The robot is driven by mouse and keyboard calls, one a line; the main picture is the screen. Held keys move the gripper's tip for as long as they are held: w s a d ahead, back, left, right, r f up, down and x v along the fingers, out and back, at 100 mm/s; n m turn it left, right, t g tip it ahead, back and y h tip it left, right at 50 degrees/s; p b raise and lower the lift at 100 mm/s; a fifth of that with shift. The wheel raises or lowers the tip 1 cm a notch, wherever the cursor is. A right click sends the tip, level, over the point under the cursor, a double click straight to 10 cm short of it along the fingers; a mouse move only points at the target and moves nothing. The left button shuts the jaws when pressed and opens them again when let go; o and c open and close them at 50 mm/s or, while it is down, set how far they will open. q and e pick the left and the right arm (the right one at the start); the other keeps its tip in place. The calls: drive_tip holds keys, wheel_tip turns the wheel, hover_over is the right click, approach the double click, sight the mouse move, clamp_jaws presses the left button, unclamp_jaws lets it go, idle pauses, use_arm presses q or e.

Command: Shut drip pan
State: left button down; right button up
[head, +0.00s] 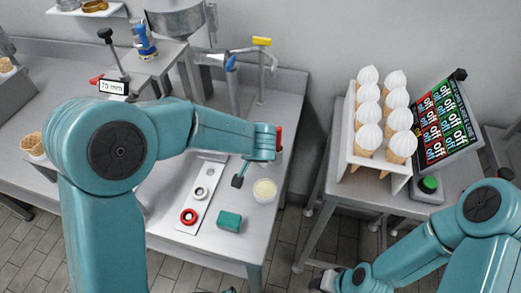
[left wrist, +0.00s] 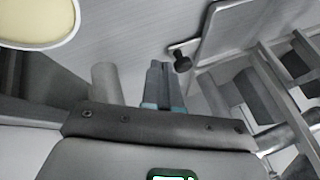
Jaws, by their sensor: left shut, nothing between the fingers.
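I cannot make out the drip pan for certain in either view. In the left wrist view, a flat grey metal panel (left wrist: 225,35) has a dark knob (left wrist: 181,62) at its lower left corner; I cannot tell whether this is the pan. My left gripper (head: 238,181) points down over the middle counter, left of a cream-filled cup (head: 264,190). In the left wrist view its fingers (left wrist: 160,80) are together and empty, with the knob just up and right of them in the picture. My right gripper (head: 324,282) is low at the bottom edge, its fingers unclear.
A white strip (head: 196,198) with a red ring (head: 188,216) and a green block (head: 229,221) lie on the counter (head: 175,247). A rack of cones (head: 384,125) and a button panel (head: 440,125) stand on the right table. Tiled floor separates the tables.

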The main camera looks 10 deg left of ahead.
use_arm(q)
drive_tip(key=shift+w+a, duration=0.2)
drive_tip(key=shift+a, duration=0.25)
drive_tip(key=shift+f, duration=0.1)
drive_tip(key=shift+a+f+b, duration=0.1)
drive_tip(key=shift+a+b, duration=0.3)
drive_tip(key=shift+a, duration=0.25)
drive_tip(key=a+b, duration=0.2)
drive_tip(key=a, duration=0.3)
drive_tip(key=shift+w+a+f+b, duration=0.1)
drive_tip(key=shift+a+b, duration=0.2)
drive_tip(key=shift+b, duration=0.05)
drive_tip(key=a, duration=0.4)
drive_tip(key=a+b, duration=0.1)
drive_tip(key=a, duration=0.2)
drive_tip(key=shift+w+a+r, duration=0.2)
drive_tip(key=shift+a, duration=0.15)
drive_tip(key=shift+a+r, duration=0.1)
drive_tip(key=shift+a, duration=0.3)
drive_tip(key=shift+a, duration=0.1)
